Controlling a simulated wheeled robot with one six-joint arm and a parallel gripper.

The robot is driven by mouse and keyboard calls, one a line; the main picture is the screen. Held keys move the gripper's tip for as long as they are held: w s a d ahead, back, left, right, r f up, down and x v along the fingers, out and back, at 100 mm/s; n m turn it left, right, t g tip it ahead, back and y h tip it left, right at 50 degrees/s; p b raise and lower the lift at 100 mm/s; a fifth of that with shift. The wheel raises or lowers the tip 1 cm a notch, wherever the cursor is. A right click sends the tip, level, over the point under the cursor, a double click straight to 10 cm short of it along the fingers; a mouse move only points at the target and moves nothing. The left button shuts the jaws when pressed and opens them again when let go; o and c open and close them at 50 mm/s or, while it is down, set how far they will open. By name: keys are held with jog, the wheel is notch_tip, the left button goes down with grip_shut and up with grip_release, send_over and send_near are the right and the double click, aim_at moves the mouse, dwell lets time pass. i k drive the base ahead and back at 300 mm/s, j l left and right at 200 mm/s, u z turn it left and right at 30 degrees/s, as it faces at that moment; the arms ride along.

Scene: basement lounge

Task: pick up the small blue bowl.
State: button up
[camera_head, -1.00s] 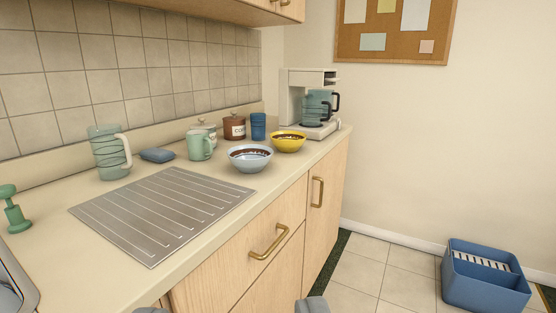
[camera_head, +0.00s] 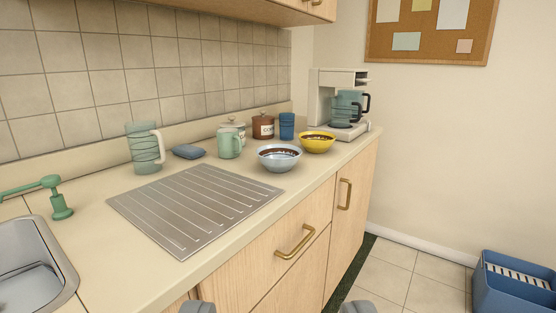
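The small blue bowl (camera_head: 279,159) is pale blue with a dark band inside. It stands upright on the counter, just beyond the far right corner of the ribbed metal drainboard. A yellow bowl (camera_head: 317,144) stands behind it to the right, close to it. My gripper (camera_head: 277,309) shows only as two grey fingertips at the bottom edge. The tips are wide apart with nothing between them. They are in front of the counter, well short of the bowl.
A glass pitcher (camera_head: 145,148) is farther left. The drainboard (camera_head: 194,207) is bare. A sink (camera_head: 30,265) lies at left.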

aim_at(279, 159)
jog(key=i+l, duration=0.65)
jog(key=l, duration=0.25)
jog(key=i+l+u, duration=0.1)
jog(key=i+l, duration=0.25)
jog(key=l, duration=0.1)
